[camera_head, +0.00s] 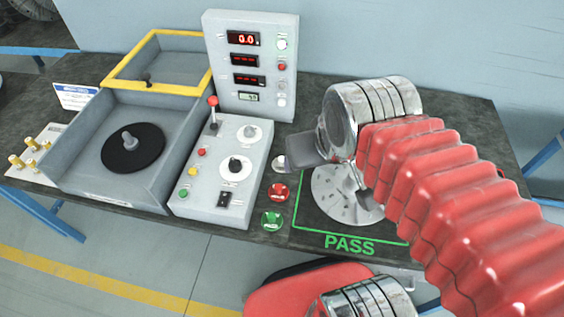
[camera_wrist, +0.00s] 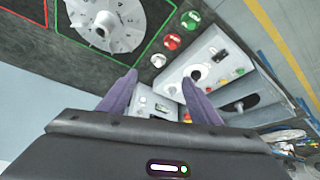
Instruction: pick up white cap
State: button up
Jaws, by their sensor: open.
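The white cap (camera_head: 279,162) lies on the dark bench top, just right of the control box, in line with the red cap (camera_head: 279,192) and the green cap (camera_head: 272,220). In the head view my gripper (camera_head: 297,152) overlaps its right side, so part of it is hidden. In the wrist view the white cap (camera_wrist: 158,60) shows whole, beyond the fingertips. My gripper (camera_wrist: 159,80) is open, with a finger on each side of the picture's middle and nothing between them. The height gap between fingertips and cap is hard to tell.
The grey control box (camera_head: 222,195) with its red-tipped lever stands close left of the caps. A display panel (camera_head: 252,70) rises behind it. A bladed impeller disc (camera_head: 345,195) lies in the green PASS frame at right. A grey bin (camera_head: 75,190) stands at left.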

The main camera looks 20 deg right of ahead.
aim_at(277, 164)
jog(key=k, duration=1.35)
jog(key=u, duration=0.35)
jog(key=i, duration=0.95)
jog(key=u, duration=0.4)
